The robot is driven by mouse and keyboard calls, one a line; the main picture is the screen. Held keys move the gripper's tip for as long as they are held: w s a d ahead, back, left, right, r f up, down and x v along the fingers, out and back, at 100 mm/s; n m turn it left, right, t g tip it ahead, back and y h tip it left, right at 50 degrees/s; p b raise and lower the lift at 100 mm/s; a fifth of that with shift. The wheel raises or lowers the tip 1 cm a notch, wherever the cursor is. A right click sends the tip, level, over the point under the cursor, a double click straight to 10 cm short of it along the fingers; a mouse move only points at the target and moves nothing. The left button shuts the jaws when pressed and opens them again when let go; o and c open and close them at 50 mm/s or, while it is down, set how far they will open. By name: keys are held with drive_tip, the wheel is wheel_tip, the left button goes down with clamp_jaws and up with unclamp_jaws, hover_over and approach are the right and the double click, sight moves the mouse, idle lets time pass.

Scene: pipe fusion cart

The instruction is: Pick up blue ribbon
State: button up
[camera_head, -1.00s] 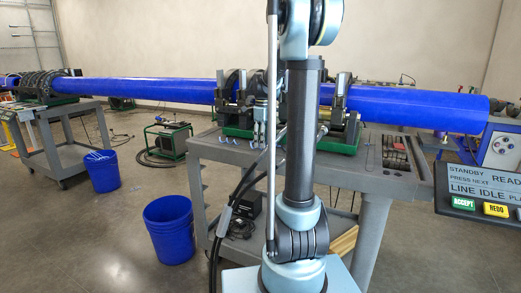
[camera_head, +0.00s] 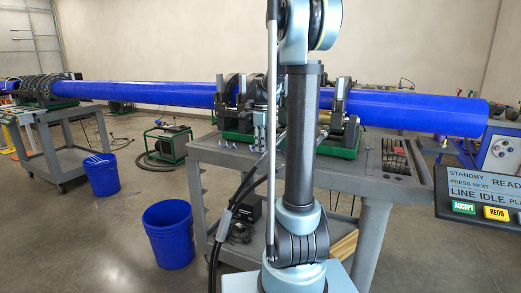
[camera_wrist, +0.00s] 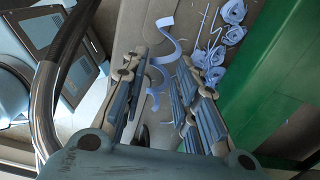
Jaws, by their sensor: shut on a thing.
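In the wrist view, a curled light-blue ribbon (camera_wrist: 167,46) runs down between the two finger pads of my gripper (camera_wrist: 160,72). The fingers are shut on it, with its upper curl sticking out beyond the fingertips. Its lower end is partly hidden between the pads. The gripper is over the grey cart top (camera_wrist: 128,30). In the head view, my gripper (camera_head: 260,135) is low at the cart, partly hidden by my arm, and the held ribbon cannot be made out there.
More blue ribbon curls (camera_wrist: 233,33) lie right of the gripper, beside a green clamp base (camera_wrist: 265,75). The long blue pipe (camera_head: 410,107) crosses above the cart (camera_head: 225,155). Blue buckets (camera_head: 168,235) stand on the floor. A control panel (camera_head: 480,195) is at right.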

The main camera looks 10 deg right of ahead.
wheel_tip(320, 180, up, 10)
drive_tip(key=shift+f, duration=0.15)
idle(0.3)
idle(0.9)
